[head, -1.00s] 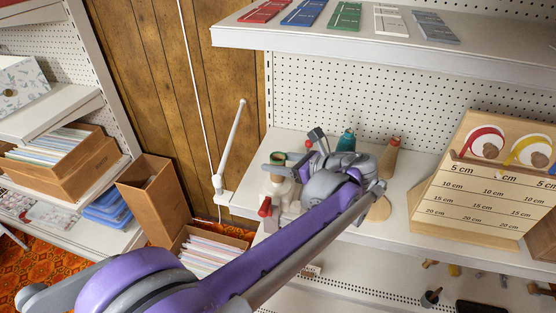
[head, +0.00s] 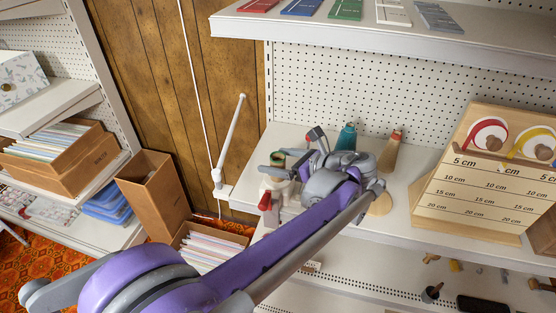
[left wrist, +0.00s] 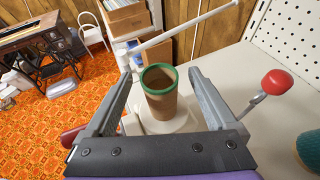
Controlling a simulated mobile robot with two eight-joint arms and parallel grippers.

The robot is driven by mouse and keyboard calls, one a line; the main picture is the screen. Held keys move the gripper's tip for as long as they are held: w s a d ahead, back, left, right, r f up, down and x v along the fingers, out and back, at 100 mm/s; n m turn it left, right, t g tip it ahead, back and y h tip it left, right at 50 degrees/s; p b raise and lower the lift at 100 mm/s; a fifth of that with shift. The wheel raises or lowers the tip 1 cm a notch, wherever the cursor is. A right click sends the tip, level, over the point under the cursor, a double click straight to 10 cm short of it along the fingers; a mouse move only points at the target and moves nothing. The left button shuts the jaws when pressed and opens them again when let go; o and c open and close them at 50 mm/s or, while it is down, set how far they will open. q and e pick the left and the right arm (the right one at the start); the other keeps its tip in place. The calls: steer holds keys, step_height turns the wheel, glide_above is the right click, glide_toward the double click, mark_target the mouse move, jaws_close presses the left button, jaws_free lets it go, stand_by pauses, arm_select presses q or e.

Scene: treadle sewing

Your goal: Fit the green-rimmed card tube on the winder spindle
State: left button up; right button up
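The card tube (left wrist: 160,98) is brown with a green rim and stands upright between my left fingers in the left wrist view. Gaps show on both sides of it, so my left gripper (left wrist: 160,78) is open around it. Its foot is over the winder's pale round base (left wrist: 178,121); the spindle is hidden, and I cannot tell whether the tube is around it. The winder's crank ends in a red knob (left wrist: 277,82). In the head view the green rim (head: 278,157) shows beside my left gripper (head: 284,172), partly covered. My right gripper is not in view.
A teal cone (head: 346,137) and a tan cone (head: 391,152) stand behind my left wrist. A wooden length board (head: 485,180) is on the right. A white rod arm (head: 229,140) rises at the shelf's left end.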

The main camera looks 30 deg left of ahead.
arm_select(q)
steer(key=v, duration=1)
steer(key=shift+d+r, duration=0.15)
steer(key=shift+d, duration=0.25)
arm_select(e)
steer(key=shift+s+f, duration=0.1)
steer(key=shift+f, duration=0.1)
